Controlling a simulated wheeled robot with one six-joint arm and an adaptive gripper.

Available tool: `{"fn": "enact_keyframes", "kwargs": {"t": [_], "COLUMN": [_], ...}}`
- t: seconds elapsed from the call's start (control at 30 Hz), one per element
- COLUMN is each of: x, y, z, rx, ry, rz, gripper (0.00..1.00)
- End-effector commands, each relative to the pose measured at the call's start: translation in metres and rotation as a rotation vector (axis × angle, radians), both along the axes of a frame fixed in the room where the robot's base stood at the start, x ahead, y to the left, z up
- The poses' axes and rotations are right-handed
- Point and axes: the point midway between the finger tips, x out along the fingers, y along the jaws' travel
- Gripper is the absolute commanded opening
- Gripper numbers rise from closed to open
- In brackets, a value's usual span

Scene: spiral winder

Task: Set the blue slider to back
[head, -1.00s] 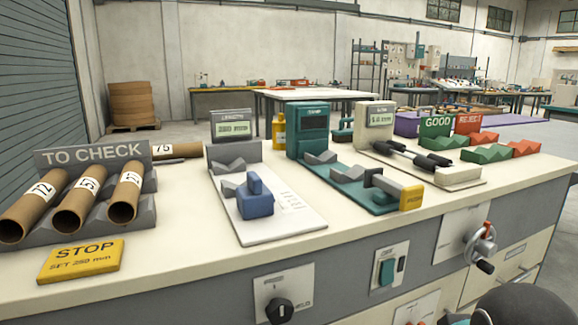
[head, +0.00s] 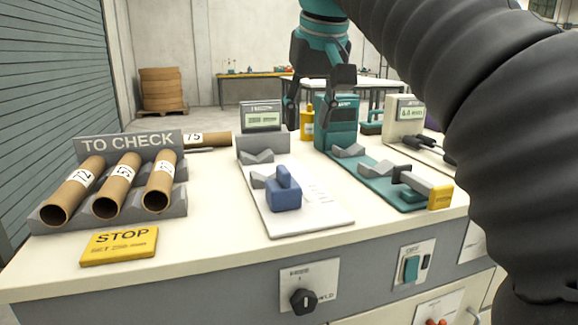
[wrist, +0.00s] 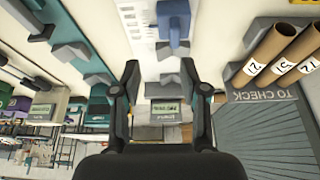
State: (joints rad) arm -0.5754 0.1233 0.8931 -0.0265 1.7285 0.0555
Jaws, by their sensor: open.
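The blue slider (head: 285,190) sits near the front of a white plate (head: 310,222) on the bench, beside a grey V-block. A grey stand with a small display (head: 262,118) is at the plate's rear. In the wrist view the blue slider (wrist: 173,22) shows at the top, upside down, beyond my fingertips. My gripper (head: 322,98) is open and empty, pointing down above the rear of the bench, over and behind the display and teal gauge. In the wrist view my gripper's (wrist: 160,75) fingers are spread with the grey stand between them. Nothing hides the slider.
A TO CHECK rack (head: 130,145) with cardboard tubes stands left. A yellow STOP plate (head: 120,245) lies in front of it. A teal gauge (head: 337,122) with a yellow-ended slide (head: 440,196) stands right of the plate. A yellow bottle (head: 307,124) is behind.

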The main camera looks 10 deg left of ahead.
Motion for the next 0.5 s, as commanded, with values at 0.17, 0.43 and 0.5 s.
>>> {"fn": "enact_keyframes", "kwargs": {"t": [0.17,0.43,0.5], "x": [-0.002,0.002,0.004], "y": [0.023,0.029,0.03], "z": [0.011,-0.001,-0.009], "rx": [-0.002,-0.003,-0.003], "ry": [0.004,0.007,0.007], "rz": [0.035,0.039,0.039], "gripper": [0.44,0.44,0.44]}}
